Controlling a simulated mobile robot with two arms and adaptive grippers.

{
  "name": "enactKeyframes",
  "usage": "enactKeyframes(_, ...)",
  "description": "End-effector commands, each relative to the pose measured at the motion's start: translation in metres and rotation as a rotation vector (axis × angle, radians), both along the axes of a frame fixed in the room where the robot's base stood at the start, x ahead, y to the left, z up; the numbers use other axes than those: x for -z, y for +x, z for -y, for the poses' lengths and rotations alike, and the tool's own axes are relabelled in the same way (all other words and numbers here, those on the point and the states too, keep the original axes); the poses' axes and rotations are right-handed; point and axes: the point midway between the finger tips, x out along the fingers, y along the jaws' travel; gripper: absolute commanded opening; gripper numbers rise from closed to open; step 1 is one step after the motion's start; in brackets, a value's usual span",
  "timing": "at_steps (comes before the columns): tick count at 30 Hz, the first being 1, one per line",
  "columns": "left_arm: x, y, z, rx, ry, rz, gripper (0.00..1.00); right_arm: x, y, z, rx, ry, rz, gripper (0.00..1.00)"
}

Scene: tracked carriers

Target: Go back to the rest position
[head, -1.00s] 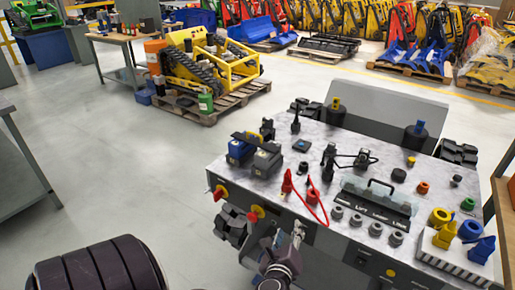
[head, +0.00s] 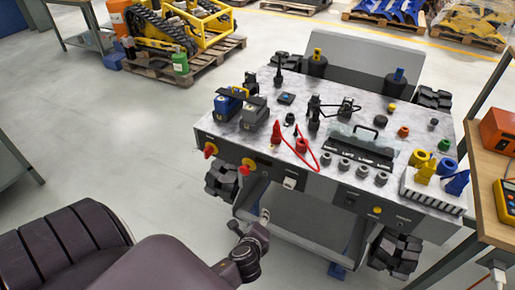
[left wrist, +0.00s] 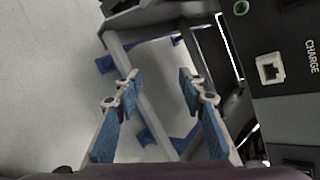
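My left gripper (head: 263,216) is just in front of the tracked carrier (head: 222,137), low by its front face. In the left wrist view, my left gripper (left wrist: 160,77) is open, with its two blue-padded fingers apart and nothing between them. The white charge socket (left wrist: 270,68) is on the dark panel to the right of the fingers, apart from them. The same socket (head: 290,183) shows on the carrier's front in the head view. My right gripper is not in view.
A bench (head: 485,205) with an orange case (head: 500,130) and a yellow meter (head: 507,202) stands at the right. A grey table edge (head: 18,160) is at the left. A pallet (head: 190,68) bears a yellow tracked machine at the back. The floor (head: 110,150) between is clear.

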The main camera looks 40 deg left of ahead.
Motion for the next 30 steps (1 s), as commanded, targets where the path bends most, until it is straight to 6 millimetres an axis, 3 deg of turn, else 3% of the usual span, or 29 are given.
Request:
enactKeyframes(9, 0.009, -0.004, 0.002, -0.008, -0.023, -0.009, 0.37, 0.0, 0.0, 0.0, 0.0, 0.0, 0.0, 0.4)
enactKeyframes(11, 0.022, -0.01, 0.004, -0.02, -0.054, -0.023, 0.37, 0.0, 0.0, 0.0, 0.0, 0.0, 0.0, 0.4)
enactKeyframes(14, 0.065, -0.031, 0.012, -0.07, -0.164, -0.067, 0.37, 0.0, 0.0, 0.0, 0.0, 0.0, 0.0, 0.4)
enactKeyframes(20, 0.181, -0.12, 0.039, -0.322, -0.509, -0.193, 0.37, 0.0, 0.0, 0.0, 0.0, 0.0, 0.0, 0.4)
enactKeyframes(24, 0.247, -0.202, 0.059, -0.592, -0.737, -0.266, 0.37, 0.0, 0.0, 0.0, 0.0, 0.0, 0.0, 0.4)
enactKeyframes(27, 0.281, -0.262, 0.071, -0.815, -0.865, -0.295, 0.37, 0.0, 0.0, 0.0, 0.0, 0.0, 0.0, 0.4)
enactKeyframes(30, 0.302, -0.314, 0.079, -1.018, -0.951, -0.302, 0.37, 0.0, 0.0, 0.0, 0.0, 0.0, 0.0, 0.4)
